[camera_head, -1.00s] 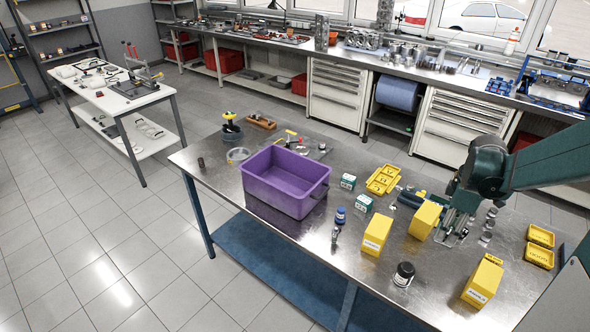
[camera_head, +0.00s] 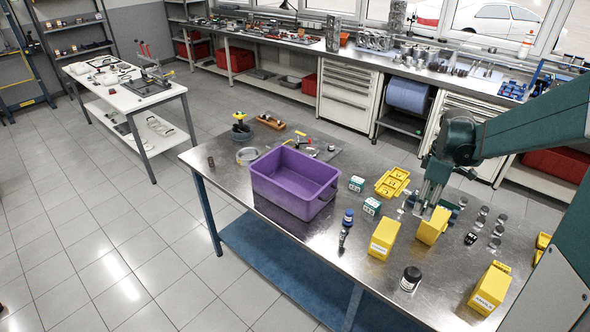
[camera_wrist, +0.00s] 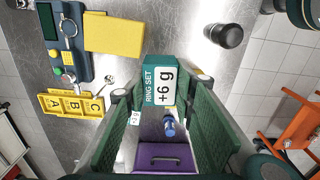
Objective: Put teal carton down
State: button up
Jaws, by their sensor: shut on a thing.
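The teal carton (camera_wrist: 160,82), labelled "RING SET +6 g", is between the green fingers of my gripper (camera_wrist: 160,100) in the wrist view. My gripper is shut on it. In the head view my gripper (camera_head: 428,205) points down by the upright yellow box (camera_head: 432,226); the held carton is not clear there. Two other teal-and-white cartons (camera_head: 357,184) (camera_head: 372,206) stand on the steel table to the left, right of the purple bin.
The purple bin (camera_head: 294,182) stands mid-table, and also shows in the wrist view (camera_wrist: 165,158). Yellow boxes (camera_head: 384,238) (camera_head: 490,290), a blue bottle (camera_head: 348,217), a black-capped jar (camera_head: 410,279) and a yellow tray (camera_head: 391,182) surround the area. Bare steel lies around (camera_head: 445,280).

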jog(key=w+a+p, duration=0.1)
jog(key=w+a, duration=0.9)
jog(key=w, duration=0.1)
jog(key=p, duration=0.2)
send_over(306, 196)
jog(key=s+a, duration=0.1)
jog(key=s, duration=0.4)
jog(key=shift+m, duration=0.4)
jog(key=shift+f, duration=2.9)
jog(key=shift+d, duration=0.1)
jog(key=shift+f, duration=3.15)
jog(key=shift+f, duration=1.85)
jog(key=shift+f, duration=0.2)
